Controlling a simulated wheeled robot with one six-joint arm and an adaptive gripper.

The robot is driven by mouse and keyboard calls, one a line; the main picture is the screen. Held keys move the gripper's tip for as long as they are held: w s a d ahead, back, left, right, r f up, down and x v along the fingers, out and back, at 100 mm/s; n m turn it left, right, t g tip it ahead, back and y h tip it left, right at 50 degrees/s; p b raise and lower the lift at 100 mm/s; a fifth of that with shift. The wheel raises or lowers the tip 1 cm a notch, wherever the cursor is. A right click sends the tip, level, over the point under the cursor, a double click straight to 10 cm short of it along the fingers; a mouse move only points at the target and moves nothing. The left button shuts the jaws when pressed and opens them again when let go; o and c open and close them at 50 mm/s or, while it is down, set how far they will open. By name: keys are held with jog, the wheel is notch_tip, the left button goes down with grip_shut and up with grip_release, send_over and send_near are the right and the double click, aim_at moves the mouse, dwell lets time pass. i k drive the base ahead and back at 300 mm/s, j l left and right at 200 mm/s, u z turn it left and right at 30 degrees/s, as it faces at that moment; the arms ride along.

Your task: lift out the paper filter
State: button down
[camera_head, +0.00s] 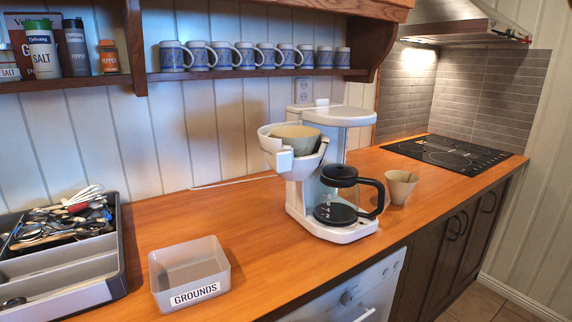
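A white coffee maker (325,215) stands upright on the wooden counter. Its filter holder (281,158) is swung out to the left side. A tan paper filter (296,132) sits in the holder, its upper rim showing above the edge. The filter's lower part and its contents are hidden. A second tan cone (400,187), which looks like another paper filter, stands on the counter right of the machine. A glass carafe (340,190) with a black handle rests on the machine's base. My gripper is not in view.
An open grey box labelled GROUNDS (189,273) sits on the counter (250,225), front left. A utensil tray (60,290) is at far left. A mug shelf (250,75) hangs above the coffee maker. A black cooktop (446,153) lies right. Counter between box and machine is clear.

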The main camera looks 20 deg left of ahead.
aim_at(303, 139)
jog(key=u, duration=1.35)
